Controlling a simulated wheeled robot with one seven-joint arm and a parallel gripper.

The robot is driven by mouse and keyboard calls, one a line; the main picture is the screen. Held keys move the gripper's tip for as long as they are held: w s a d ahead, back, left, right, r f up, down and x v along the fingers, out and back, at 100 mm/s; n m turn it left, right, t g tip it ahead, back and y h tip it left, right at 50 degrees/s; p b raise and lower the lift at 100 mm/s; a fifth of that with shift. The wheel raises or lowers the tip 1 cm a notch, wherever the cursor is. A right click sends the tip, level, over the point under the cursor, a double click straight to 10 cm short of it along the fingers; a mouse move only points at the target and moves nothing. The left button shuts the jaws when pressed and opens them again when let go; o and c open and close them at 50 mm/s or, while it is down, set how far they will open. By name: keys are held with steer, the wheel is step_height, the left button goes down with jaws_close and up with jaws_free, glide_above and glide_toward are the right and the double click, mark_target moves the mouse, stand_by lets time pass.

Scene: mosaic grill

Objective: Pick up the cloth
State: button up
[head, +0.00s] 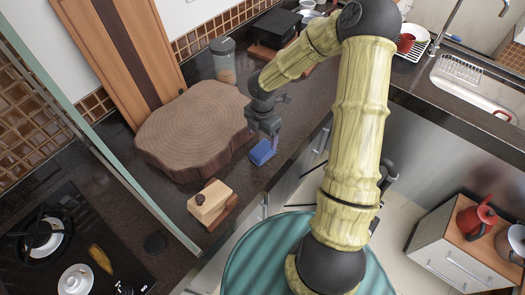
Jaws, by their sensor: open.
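A small blue folded piece (262,152), which looks like the cloth, lies on the dark countertop near its front edge, just right of a thick wooden slab. My gripper (265,136) points down directly above it, with the fingertips at or very near its upper side. My gripper is open. Whether the fingers touch the cloth cannot be told from this view, and the gripper covers part of its top edge.
The round wooden slab (195,125) stands close on the left. A light wooden block (210,201) with a dark item on top sits nearer the counter edge. A clear canister (225,62) and a black box (274,28) stand behind. A cooktop (60,240) is at lower left.

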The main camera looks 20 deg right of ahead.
mark_target(262, 149)
steer(key=shift+f, duration=1.55)
steer(key=shift+f+p, duration=0.65)
steer(key=shift+f, duration=1.95)
steer(key=c, duration=1.1)
steer(key=shift+o, duration=0.2)
steer(key=shift+r, duration=0.15)
step_height(262, 149, up, 10)
steer(key=shift+f+b, duration=0.1)
steer(key=shift+b, duration=0.3)
